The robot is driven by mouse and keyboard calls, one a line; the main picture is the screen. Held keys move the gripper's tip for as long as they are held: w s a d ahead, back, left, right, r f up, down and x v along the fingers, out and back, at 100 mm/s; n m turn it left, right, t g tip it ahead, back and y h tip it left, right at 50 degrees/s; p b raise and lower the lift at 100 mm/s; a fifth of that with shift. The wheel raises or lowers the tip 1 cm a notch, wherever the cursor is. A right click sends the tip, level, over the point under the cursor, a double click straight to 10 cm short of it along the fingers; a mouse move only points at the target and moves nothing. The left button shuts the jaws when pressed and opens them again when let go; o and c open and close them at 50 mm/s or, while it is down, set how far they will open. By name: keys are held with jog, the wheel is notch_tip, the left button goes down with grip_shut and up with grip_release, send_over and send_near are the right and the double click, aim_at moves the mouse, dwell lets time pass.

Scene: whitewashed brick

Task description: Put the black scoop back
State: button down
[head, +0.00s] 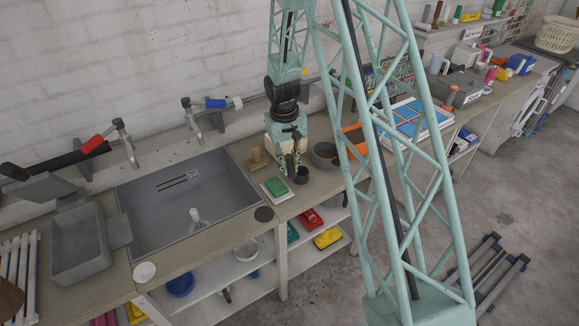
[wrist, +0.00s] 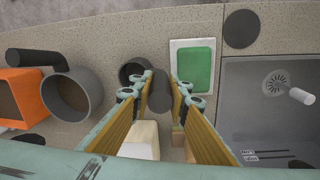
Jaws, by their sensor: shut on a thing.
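My gripper (head: 293,166) points down over the counter, right of the sink. In the wrist view my gripper (wrist: 165,84) has its fingers on either side of a dark upright cylinder (wrist: 160,98), apparently the handle of the black scoop. A dark round cup (wrist: 134,69) lies beside the left fingertip, partly covered by it, and looks like the scoop's bowl. In the head view the black scoop (head: 301,176) shows as a small dark cup at the fingertips, low over the counter. I cannot tell whether it touches the counter.
A green sponge on a white tray (wrist: 192,44) lies close beside the fingers. A grey pot with a handle (wrist: 70,96) and an orange box (wrist: 22,78) stand on the other side. The sink (head: 190,215) and a flat dark disc (head: 264,214) are nearby.

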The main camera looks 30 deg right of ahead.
jog(key=c, duration=2.5)
grip_release()
jog(key=shift+r, duration=0.15)
jog(key=shift+a+r, duration=0.15)
jog(key=shift+r, duration=1.7)
jog(key=shift+a+r, duration=0.15)
jog(key=shift+r, duration=1.7)
jog(key=shift+a+r, duration=0.15)
jog(key=shift+r, duration=1.7)
jog(key=shift+s+r, duration=0.1)
jog(key=shift+r, duration=0.25)
jog(key=shift+r, duration=0.1)
